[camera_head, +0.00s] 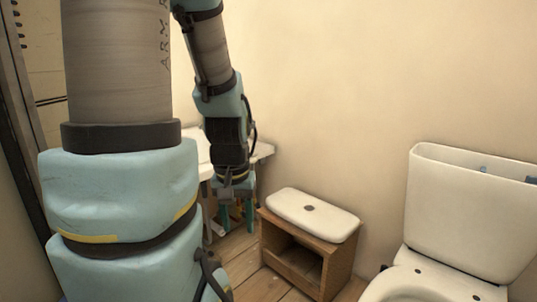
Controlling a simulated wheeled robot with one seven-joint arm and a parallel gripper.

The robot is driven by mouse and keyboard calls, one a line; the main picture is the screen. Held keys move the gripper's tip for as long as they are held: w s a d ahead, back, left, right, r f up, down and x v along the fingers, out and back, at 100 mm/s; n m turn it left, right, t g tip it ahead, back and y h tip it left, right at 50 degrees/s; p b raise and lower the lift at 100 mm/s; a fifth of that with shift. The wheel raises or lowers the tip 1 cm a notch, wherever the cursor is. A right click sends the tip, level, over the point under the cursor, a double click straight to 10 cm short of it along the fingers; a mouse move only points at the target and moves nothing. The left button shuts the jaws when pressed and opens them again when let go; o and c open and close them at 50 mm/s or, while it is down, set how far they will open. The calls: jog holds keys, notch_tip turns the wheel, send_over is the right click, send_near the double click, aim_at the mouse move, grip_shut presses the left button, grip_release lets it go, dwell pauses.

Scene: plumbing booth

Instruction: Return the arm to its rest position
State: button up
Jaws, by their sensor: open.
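My arm (123,200) fills the left of the head view, with blue-grey joints and a grey-brown sleeve. Its forearm hangs down from the top of the picture. My gripper (237,222) points downward at the end of it, small and partly dark against the background. Its two teal fingers are apart, and I see nothing between them. It hangs left of the wooden stand, in front of a white surface.
A white cistern lid (312,212) lies flat on a small open-fronted wooden stand (342,262). A toilet with an uncovered cistern (468,215) stands at the right. A white table or basin (262,151) is partly hidden behind my arm. Plank floor shows between.

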notch_tip(320, 180, up, 28)
jog(key=p, duration=2.6)
jog(key=shift+r, duration=0.2)
